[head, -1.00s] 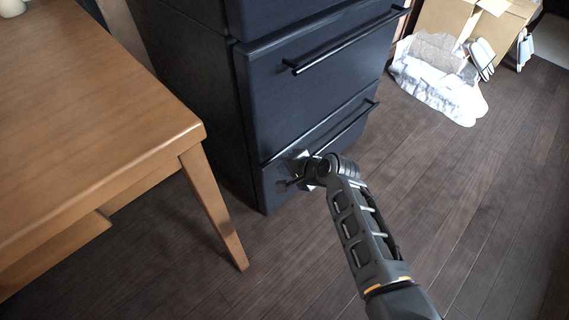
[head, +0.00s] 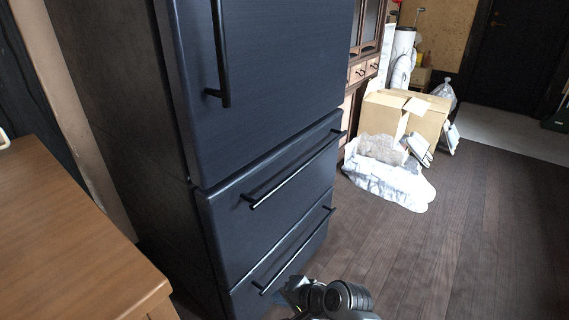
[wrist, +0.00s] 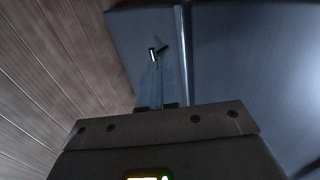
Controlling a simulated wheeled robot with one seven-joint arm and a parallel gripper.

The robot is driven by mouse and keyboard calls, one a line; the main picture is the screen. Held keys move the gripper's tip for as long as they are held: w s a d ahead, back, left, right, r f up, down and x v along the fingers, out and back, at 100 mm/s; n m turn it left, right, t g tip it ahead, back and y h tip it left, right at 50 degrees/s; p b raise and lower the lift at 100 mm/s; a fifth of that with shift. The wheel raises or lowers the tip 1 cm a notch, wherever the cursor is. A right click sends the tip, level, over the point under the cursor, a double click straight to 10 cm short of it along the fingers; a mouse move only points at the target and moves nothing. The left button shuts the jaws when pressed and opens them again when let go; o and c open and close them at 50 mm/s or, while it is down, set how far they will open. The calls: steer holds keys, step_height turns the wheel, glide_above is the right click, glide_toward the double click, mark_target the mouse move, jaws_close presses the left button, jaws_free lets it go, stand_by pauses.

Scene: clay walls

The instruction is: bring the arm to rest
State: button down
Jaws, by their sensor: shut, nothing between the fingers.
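My gripper (head: 287,292) shows at the bottom edge of the head view, in front of the dark bottom drawer of the cabinet. In the wrist view its two fingers (wrist: 162,86) are together, with nothing seen between them. The bottom drawer's bar handle (head: 292,250) is close by in the head view. A short piece of handle (wrist: 155,54) shows just beyond the fingertips in the wrist view. I cannot tell whether the fingers touch it. Most of my arm is out of the head view.
The tall dark cabinet (head: 262,95) stands at the centre, its drawers and door looking shut. A wooden table (head: 65,235) is at the left. A cardboard box (head: 395,115) and crumpled white wrapping (head: 385,185) lie farther back. The wood floor (head: 475,235) at right is clear.

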steer(key=s+d+f+n+t+h, duration=0.1)
steer(key=s+d+f+t+h, duration=0.1)
steer(key=s+d, duration=0.45)
steer(key=s+d+f+t+h, duration=0.15)
steer(key=s+d, duration=0.25)
steer(key=s, duration=0.6)
steer(key=s+d+r+n+t+h, duration=0.1)
steer(key=s+d+r+t, duration=0.1)
steer(key=s+d+r, duration=0.45)
steer(key=s+d+r+n+t+h, duration=0.1)
steer(key=s+d+r+h, duration=0.15)
steer(key=s, duration=0.75)
steer(key=s+d+r+n+t, duration=0.1)
steer(key=s+d+r+n, duration=0.1)
steer(key=s+r, duration=0.45)
steer(key=s+d+r+n+t, duration=0.1)
steer(key=s+r+n+t, duration=0.15)
steer(key=r, duration=0.75)
step_height(320, 180, up, 25)
steer(key=p, duration=2.3)
steer(key=shift+s+d+g+h+p, duration=0.15)
steer(key=shift+s+g+h+p, duration=0.15)
steer(key=shift+g+p, duration=0.1)
